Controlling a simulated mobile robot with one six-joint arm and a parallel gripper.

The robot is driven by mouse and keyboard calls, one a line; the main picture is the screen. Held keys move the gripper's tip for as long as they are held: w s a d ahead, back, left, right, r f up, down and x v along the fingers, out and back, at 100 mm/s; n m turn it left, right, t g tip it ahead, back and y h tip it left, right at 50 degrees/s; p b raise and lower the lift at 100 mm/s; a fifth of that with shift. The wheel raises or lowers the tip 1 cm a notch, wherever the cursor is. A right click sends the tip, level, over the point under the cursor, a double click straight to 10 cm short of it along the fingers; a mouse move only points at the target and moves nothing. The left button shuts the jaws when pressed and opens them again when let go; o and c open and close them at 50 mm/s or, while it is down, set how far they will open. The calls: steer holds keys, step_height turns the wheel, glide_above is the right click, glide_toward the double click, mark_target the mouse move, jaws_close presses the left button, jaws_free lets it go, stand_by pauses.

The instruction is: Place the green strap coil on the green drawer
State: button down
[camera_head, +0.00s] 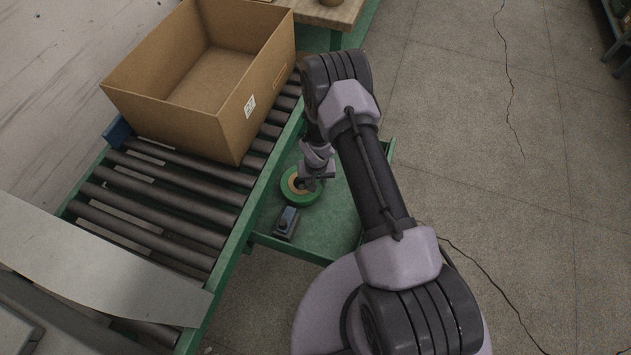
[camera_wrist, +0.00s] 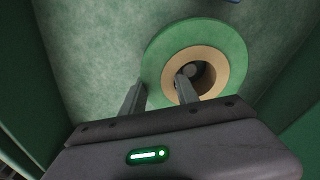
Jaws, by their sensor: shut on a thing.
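The green strap coil (camera_head: 298,197) has a tan core and lies flat at the green drawer (camera_head: 337,217), beside the roller conveyor. In the wrist view the coil (camera_wrist: 153,62) fills the upper middle, with the green drawer surface (camera_wrist: 85,50) around it. My gripper (camera_head: 314,178) is at the coil. In the wrist view my gripper (camera_wrist: 158,92) has one finger inside the core hole and the other outside the ring, so it is shut on the coil's wall. I cannot tell whether the coil touches the drawer or hangs just above it.
A small dark box with a blue top (camera_head: 286,223) sits on the drawer near the coil. An open cardboard box (camera_head: 185,112) stands on the roller conveyor (camera_head: 165,205) to the left. The drawer's right part looks clear, partly hidden by my arm.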

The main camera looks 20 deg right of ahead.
steer(key=shift+f+b, duration=0.25)
steer(key=shift+b, duration=0.05)
steer(key=c, duration=0.9)
jaws_free()
step_height(320, 180, up, 39)
steer(key=s+m+t+p, duration=0.1)
steer(key=s+t+p, duration=0.1)
steer(key=p, duration=0.4)
steer(key=s+a+r+t, duration=0.1)
steer(key=s+a+r, duration=0.1)
steer(key=s+r, duration=1)
steer(key=s+a+r, duration=0.1)
steer(key=s+r, duration=0.1)
steer(key=s, duration=0.1)
steer(key=s+a+r+t+y, duration=0.1)
steer(key=s+r, duration=0.1)
steer(key=s, duration=0.1)
steer(key=s+a+r+m+y, duration=0.1)
steer(key=s+r, duration=0.1)
steer(key=s, duration=0.2)
steer(key=shift+s+a+r, duration=0.1)
steer(key=shift+a+r, duration=0.1)
